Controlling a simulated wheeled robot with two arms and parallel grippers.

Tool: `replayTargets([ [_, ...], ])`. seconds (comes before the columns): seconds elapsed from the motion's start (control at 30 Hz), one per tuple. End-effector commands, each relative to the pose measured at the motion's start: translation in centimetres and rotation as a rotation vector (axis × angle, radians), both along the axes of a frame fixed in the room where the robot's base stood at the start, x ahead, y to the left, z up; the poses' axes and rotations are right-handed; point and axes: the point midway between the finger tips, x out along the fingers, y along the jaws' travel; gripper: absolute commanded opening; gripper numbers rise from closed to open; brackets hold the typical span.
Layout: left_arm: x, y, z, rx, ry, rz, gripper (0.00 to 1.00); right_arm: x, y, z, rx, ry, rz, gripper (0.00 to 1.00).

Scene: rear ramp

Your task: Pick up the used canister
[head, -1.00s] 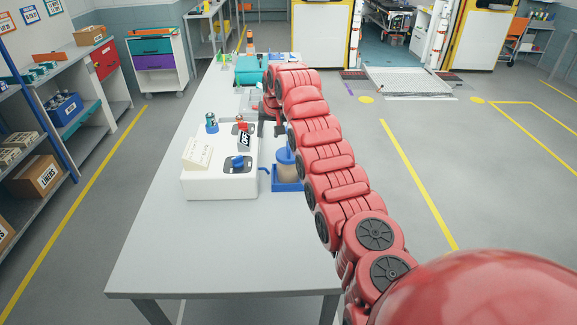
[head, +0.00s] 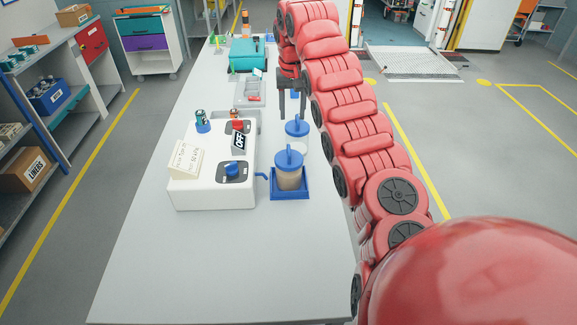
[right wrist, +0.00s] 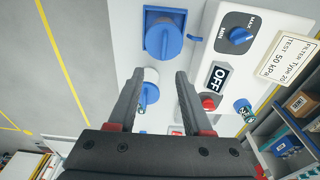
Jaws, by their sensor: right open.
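A canister with a blue lid and brown contents (head: 289,177) stands upright in a blue square tray (head: 275,196) beside the white pump unit. In the right wrist view its blue lid (right wrist: 166,38) shows at the top. A second blue-lidded canister (head: 297,128) stands behind it, pale and partly hidden by my arm. My right gripper (head: 291,114) is open and empty, fingers down, above and behind the second canister's lid. In the right wrist view that lid (right wrist: 150,92) shows between the open fingers (right wrist: 160,74), apart from them as far as I can tell. My left gripper is out of view.
The white pump unit (head: 211,193) carries an OFF sign (head: 240,141), a blue knob (head: 233,168) and a card (head: 186,159). Behind it are a grey tray (head: 249,91) and a teal case (head: 248,54). The table's front part (head: 220,265) is bare.

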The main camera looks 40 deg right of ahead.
Motion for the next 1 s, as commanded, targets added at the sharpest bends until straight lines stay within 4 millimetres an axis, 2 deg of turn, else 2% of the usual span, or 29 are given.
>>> replayTargets([
  [0.3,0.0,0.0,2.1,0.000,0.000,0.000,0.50,0.5,-0.1,-4.5,0.006,0.000,0.002,0.50],
  [0.5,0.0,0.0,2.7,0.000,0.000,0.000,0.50,0.9,-0.2,-7.8,0.005,0.001,0.002,0.50],
  [0.77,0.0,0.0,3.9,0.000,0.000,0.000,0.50,1.0,-0.6,-10.2,0.003,0.003,0.000,0.50],
  [0.87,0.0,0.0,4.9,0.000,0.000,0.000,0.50,1.3,-0.5,-10.7,0.002,0.000,0.000,0.50],
  [1.0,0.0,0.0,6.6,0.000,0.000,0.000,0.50,1.7,-0.2,-12.3,0.004,0.005,0.002,0.50],
])
